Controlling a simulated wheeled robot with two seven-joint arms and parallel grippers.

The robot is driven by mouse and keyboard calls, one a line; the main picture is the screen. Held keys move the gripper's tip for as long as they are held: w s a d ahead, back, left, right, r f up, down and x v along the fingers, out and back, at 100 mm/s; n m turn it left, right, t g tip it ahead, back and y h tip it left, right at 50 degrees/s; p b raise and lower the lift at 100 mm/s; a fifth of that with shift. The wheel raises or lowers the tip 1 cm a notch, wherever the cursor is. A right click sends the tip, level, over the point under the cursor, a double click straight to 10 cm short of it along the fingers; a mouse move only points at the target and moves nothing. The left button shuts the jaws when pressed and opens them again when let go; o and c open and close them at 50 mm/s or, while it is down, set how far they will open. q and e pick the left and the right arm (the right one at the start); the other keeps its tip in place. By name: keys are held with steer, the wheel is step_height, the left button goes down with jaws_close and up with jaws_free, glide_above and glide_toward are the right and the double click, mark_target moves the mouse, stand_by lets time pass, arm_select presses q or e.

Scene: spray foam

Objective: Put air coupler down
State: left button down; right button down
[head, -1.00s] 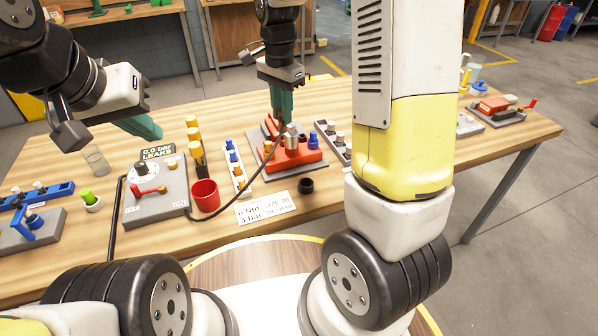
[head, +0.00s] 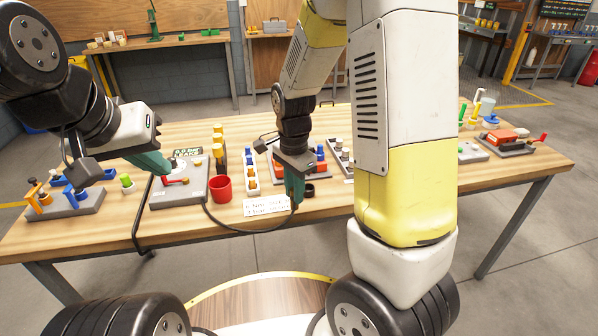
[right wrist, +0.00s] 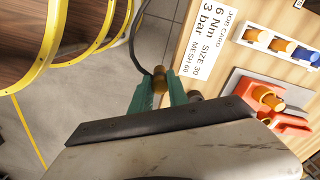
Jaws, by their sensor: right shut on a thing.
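The air coupler (right wrist: 160,80) is a small brass-coloured piece on the end of a dark hose (right wrist: 134,45). My right gripper (right wrist: 161,97) is shut on it, with a teal finger on each side. In the head view my right gripper (head: 295,203) points down by the table's front edge, and its fingers hide the coupler. The hose (head: 240,229) runs from the grey leak-test box (head: 180,190) and sags along the front edge to the gripper. My left gripper (head: 160,165) hovers over the left of the box; its finger gap does not show clearly.
A red cup (head: 221,189) and a job card (head: 265,206) stand on the wooden table (head: 110,222) left of my right gripper. A red fixture (right wrist: 285,125) and a black ring (head: 308,190) are close by.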

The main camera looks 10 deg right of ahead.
steer(key=w+d, duration=0.2)
steer(key=w, duration=0.1)
steer(key=w+d, duration=0.2)
steer(key=w, duration=0.2)
steer(key=w+d+f, duration=0.1)
steer(key=w+d, duration=0.1)
steer(key=w, duration=0.1)
steer(key=shift+w, duration=0.25)
steer(key=shift+d+f, duration=0.1)
steer(key=shift+f, duration=1.7)
steer(key=shift+f, duration=0.15)
steer(key=c, duration=1.3)
jaws_free()
